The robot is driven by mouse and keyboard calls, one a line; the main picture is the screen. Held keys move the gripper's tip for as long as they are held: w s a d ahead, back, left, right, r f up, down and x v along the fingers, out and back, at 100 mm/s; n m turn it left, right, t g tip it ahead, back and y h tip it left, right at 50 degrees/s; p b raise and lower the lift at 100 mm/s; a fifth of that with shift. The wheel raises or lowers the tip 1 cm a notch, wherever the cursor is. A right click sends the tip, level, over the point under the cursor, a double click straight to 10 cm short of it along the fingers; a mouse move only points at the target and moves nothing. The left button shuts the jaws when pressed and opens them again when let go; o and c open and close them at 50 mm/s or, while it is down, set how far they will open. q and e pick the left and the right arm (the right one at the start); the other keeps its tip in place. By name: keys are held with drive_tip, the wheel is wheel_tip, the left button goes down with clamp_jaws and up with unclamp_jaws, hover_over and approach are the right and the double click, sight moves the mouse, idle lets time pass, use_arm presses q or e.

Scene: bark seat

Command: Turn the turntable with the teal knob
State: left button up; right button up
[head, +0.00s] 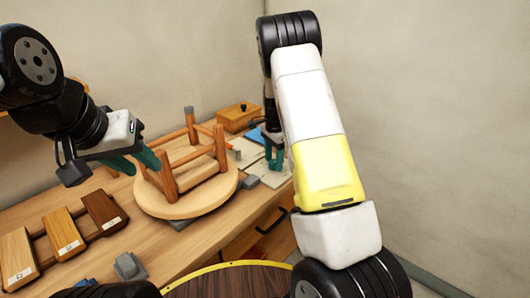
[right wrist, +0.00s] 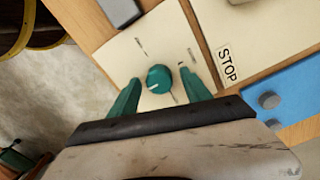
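The turntable (head: 215,198) is a round wooden disc on the bench, bearing an upturned stool frame (head: 165,172) with its legs up. The teal knob (right wrist: 159,79) with a white mark sits on a cream panel (right wrist: 128,52) in the right wrist view. My right gripper (right wrist: 163,88) is open, its teal fingers on either side of the knob with a gap on each side. In the head view my right gripper (head: 275,160) points down over the panel and hides the knob. My left gripper (head: 145,165) has its teal fingers apart, at the turntable's left edge by a stool leg.
A panel marked STOP (right wrist: 262,40) and a blue plate (right wrist: 285,90) lie beside the knob panel. Several wooden sample boards (head: 62,233) lie at the bench's left. A wooden box (head: 238,117) stands at the back. A grey block (head: 130,266) sits near the front edge.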

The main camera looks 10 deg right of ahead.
sight(274, 161)
drive_tip(key=shift+r, duration=3.9)
drive_tip(key=shift+r, duration=0.15)
drive_tip(key=s+a+r+n+t+y, duration=0.25)
drive_tip(key=s+r+n, duration=0.45)
drive_tip(key=s+r, duration=0.9)
drive_tip(key=s+a+r+n+t, duration=0.1)
drive_tip(key=s+n+t, duration=0.1)
drive_tip(key=s, duration=0.6)
drive_tip(key=s+a+r+n+t, duration=0.1)
drive_tip(key=s+n, duration=0.4)
drive_tip(key=s, duration=0.4)
drive_tip(key=shift+s+n+t, duration=0.2)
drive_tip(key=shift+n+t, duration=0.1)
drive_tip(key=shift+t, duration=0.05)
